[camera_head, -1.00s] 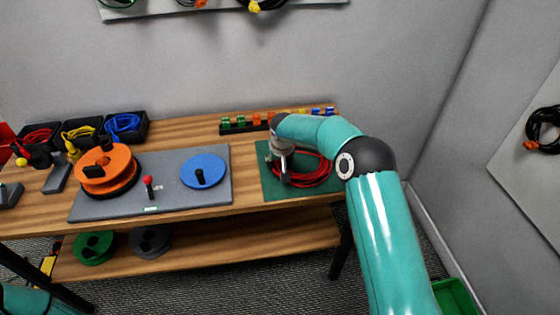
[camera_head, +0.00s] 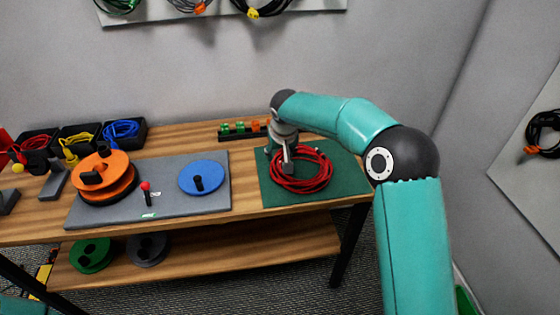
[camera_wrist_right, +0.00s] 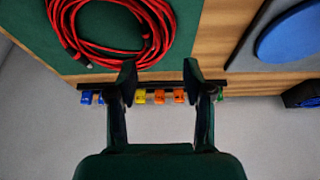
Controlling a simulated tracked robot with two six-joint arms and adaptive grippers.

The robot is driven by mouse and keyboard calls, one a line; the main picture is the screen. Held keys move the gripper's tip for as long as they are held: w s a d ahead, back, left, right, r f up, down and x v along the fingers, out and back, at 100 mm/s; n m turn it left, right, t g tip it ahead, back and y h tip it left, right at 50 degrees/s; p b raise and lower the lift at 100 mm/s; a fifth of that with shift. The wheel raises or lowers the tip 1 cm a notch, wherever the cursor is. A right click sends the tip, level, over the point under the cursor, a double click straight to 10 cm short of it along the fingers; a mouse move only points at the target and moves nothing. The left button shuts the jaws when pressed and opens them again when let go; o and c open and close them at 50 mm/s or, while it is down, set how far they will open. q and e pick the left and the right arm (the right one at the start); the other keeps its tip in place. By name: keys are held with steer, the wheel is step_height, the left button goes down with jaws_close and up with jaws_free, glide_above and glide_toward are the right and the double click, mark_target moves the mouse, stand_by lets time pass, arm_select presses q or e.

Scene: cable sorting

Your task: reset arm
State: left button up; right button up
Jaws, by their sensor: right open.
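My right gripper (camera_head: 287,167) is open, with its two fingers apart and nothing between them in the right wrist view (camera_wrist_right: 160,73). In the head view it overlaps the left part of a coiled red cable (camera_head: 318,180); its height over the cable is hard to tell. The coil lies on a green mat (camera_head: 345,183) at the right of the table. The right wrist view also shows the coil (camera_wrist_right: 75,40) at upper left, apart from the fingertips. My left gripper is out of view; only a bit of my left arm shows at the lower left.
A connector rack (camera_head: 240,131) stands behind the mat. A grey board (camera_head: 110,210) holds an orange spool (camera_head: 117,170) and a blue disc (camera_head: 205,173). Cable bins (camera_head: 122,132) stand at the back left. The wall (camera_head: 400,60) is close behind the table.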

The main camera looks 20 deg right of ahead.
steer(key=shift+s+a+r, duration=0.1)
steer(key=shift+s+r, duration=0.15)
steer(key=shift+r, duration=0.35)
